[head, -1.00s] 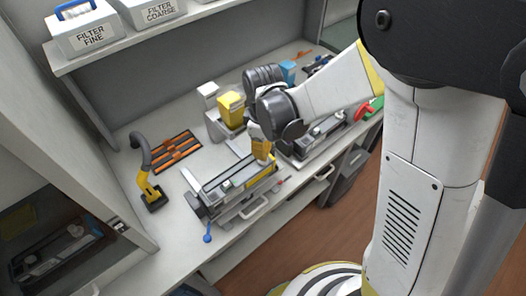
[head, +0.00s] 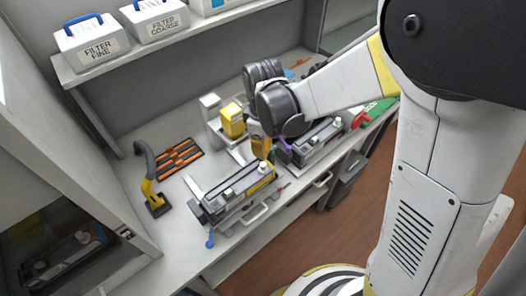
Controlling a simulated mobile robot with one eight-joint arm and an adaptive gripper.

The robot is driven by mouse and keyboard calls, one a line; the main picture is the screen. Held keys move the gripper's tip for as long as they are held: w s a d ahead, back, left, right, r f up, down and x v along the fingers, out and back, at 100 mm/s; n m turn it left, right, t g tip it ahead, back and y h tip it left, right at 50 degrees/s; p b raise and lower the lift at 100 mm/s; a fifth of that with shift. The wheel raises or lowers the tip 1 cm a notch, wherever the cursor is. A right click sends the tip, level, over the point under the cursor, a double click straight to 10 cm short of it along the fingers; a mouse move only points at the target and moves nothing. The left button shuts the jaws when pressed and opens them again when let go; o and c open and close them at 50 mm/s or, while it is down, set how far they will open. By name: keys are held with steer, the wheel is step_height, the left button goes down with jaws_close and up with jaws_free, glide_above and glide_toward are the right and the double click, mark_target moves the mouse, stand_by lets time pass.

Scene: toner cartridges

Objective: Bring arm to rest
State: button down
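My arm reaches in from the right over the workbench (head: 172,215). My gripper (head: 262,150) hangs below the dark wrist, a little above and behind the near cartridge unit. Its yellow part shows, but its fingertips are too small and partly hidden to tell open from shut. The near toner cartridge (head: 238,192) lies in a grey holder with a blue-knobbed lever (head: 210,243) at its front left. A second cartridge unit (head: 318,140) sits farther right, partly behind my arm.
A yellow block (head: 232,120) stands in a grey holder at the back. White filter boxes (head: 95,48) stand on the shelf above. Open floor (head: 345,235) lies in front.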

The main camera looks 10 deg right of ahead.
steer(key=shift+r+p, duration=0.35)
steer(key=shift+r, duration=0.45)
steer(key=shift+d, duration=0.1)
steer(key=shift+s+d+m+b, duration=0.1)
steer(key=shift+d+m+b, duration=0.2)
steer(key=shift+b, duration=0.35)
steer(key=s+d+f+m+t+b, duration=0.1)
steer(key=s+d+m+t+b, duration=0.6)
steer(key=b, duration=0.8)
steer(key=s+d+m, duration=0.3)
steer(key=d+m, duration=0.2)
steer(key=shift+s+d+f, duration=0.3)
steer(key=shift+d, duration=0.05)
